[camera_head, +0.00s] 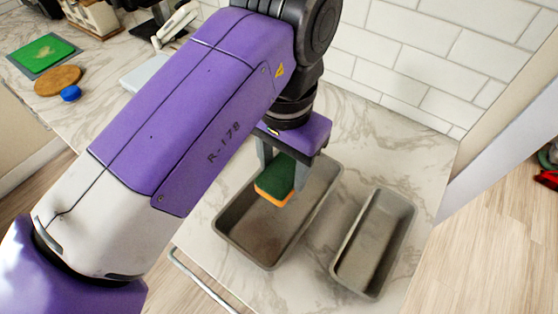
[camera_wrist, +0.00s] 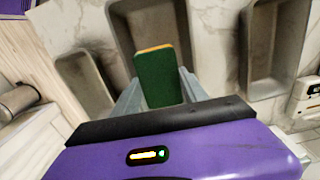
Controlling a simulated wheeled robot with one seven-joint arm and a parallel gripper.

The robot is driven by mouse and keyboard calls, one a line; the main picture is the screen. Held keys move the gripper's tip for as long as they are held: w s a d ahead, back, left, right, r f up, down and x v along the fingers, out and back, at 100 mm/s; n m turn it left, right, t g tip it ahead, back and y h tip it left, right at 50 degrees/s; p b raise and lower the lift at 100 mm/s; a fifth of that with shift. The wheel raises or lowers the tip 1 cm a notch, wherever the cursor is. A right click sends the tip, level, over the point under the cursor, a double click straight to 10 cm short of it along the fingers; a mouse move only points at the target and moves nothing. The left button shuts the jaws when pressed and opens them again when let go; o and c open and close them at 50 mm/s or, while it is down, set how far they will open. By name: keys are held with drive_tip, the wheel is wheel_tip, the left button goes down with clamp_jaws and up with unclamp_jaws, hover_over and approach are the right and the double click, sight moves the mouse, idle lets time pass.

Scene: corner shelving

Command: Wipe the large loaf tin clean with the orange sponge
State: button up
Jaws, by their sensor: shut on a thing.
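My gripper (camera_head: 278,165) is shut on the sponge (camera_head: 275,180), which has a dark green body and an orange face at its lower end. The sponge also shows between the fingers in the wrist view (camera_wrist: 158,80). The large loaf tin (camera_head: 265,235), grey and the widest one, lies on the marble counter right under the sponge. In the wrist view the tin (camera_wrist: 150,28) has dark smudges inside. The sponge is over the tin's opening; I cannot tell whether it touches the tin's floor.
A narrower loaf tin (camera_head: 373,243) stands to the right, near the counter edge. Another tin (camera_wrist: 262,65) shows in the wrist view. A green board (camera_head: 42,54), a round wooden board (camera_head: 58,81) and a blue object (camera_head: 70,93) lie far left. A tiled wall (camera_head: 430,60) rises behind.

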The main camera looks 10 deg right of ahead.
drive_tip(key=shift+f+b, duration=2)
drive_tip(key=shift+f, duration=0.05)
drive_tip(key=shift+f+b, duration=1.5)
drive_tip(key=shift+f, duration=1.75)
drive_tip(key=shift+f+b, duration=0.3)
drive_tip(key=shift+f, duration=0.3)
drive_tip(key=shift+w, duration=0.1)
drive_tip(key=shift+w+d+r+p, duration=0.15)
drive_tip(key=shift+w+d+p, duration=0.3)
drive_tip(key=shift+w, duration=0.2)
drive_tip(key=shift+w+d+p, duration=0.15)
drive_tip(key=shift+w+d, duration=0.15)
drive_tip(key=shift+w, duration=0.3)
drive_tip(key=shift+w+d+p, duration=0.15)
drive_tip(key=shift+w+d, duration=0.1)
drive_tip(key=shift+w, duration=0.3)
drive_tip(key=shift+s+a+f+p, duration=0.2)
drive_tip(key=shift+s+a+p, duration=0.1)
drive_tip(key=shift+s+a, duration=1.4)
drive_tip(key=shift+s+a+r, duration=0.15)
drive_tip(key=shift+s+a, duration=2.2)
drive_tip(key=shift+s, duration=0.05)
